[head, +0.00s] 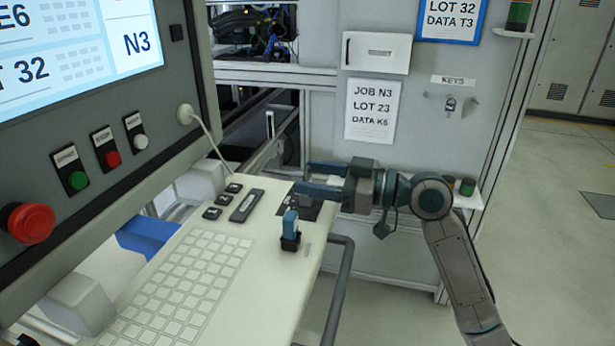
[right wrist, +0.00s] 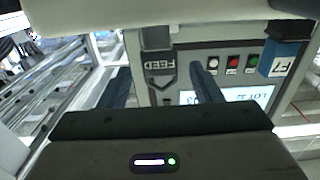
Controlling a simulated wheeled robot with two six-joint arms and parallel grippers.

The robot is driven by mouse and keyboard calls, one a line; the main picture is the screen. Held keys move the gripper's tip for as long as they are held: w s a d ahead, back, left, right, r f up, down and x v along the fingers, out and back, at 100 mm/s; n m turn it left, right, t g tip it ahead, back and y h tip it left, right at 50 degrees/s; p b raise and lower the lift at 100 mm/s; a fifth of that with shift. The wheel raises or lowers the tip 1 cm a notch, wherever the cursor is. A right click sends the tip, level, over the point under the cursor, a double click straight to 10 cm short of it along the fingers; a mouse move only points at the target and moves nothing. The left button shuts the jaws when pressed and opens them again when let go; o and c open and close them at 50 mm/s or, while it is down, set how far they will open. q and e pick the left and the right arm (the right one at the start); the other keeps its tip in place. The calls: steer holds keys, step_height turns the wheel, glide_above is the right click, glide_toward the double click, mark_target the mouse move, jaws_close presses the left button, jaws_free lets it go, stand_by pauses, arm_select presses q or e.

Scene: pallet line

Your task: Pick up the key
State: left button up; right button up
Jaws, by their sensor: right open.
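A small key (head: 450,104) hangs on the wall under the "KEYS" label. A blue upright key-like piece (head: 290,222) stands in a black base on the white console shelf; its blue face also shows in the right wrist view (right wrist: 284,56). In that view a dark grey piece marked "FEED" (right wrist: 159,72) stands between my fingers, upside down in the picture. In the head view it seems hidden by my gripper. My right gripper (head: 304,177) is open above the shelf's far end, its fingers pointing left, beyond the blue piece. My left gripper is not in view.
The console shelf (head: 262,290) carries a keypad and small black switches (head: 222,200). A panel with a red stop button (head: 31,223) and a screen rises at left. A grey rail (head: 340,285) edges the shelf. Open floor lies at right.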

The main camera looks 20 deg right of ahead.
mark_target(310, 177)
steer(key=shift+p+x, duration=0.7)
steer(key=shift+x, duration=0.95)
steer(key=c, duration=1.1)
